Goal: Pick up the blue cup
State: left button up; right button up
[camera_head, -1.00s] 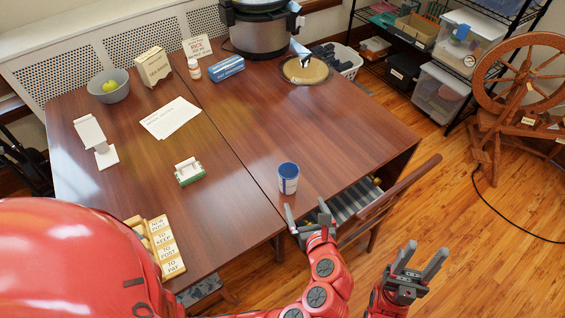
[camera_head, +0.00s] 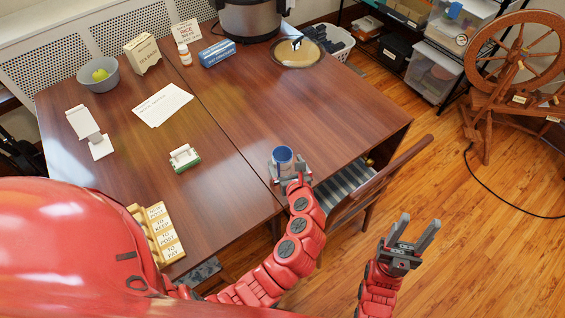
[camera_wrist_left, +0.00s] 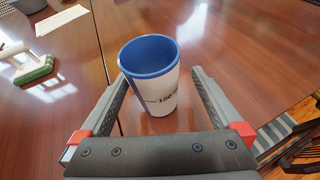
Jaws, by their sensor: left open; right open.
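The blue cup (camera_head: 283,155) stands upright on the table near its front edge. In the left wrist view the left gripper (camera_wrist_left: 158,95) shows gaps between cup and fingers, clearer on the right. My right gripper (camera_head: 413,232) is open and empty, out over the floor to the right of the table.
A chair (camera_head: 365,185) with a striped seat stands against the table's front right edge. A white-and-green holder (camera_head: 184,158) and a yellow labelled sorter (camera_head: 157,234) lie to the left. A round tray (camera_head: 297,52) is at the back. The table (camera_head: 235,110) around the cup is clear.

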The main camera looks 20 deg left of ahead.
aim_at(280, 159)
pick_arm(q)
jog(key=x, duration=0.5)
jog(key=shift+s+a+f, duration=0.2)
jog(key=shift+s+f, duration=0.15)
jog(key=shift+f, duration=0.05)
jog(key=c, duration=1.4)
jog(key=shift+c, duration=0.2)
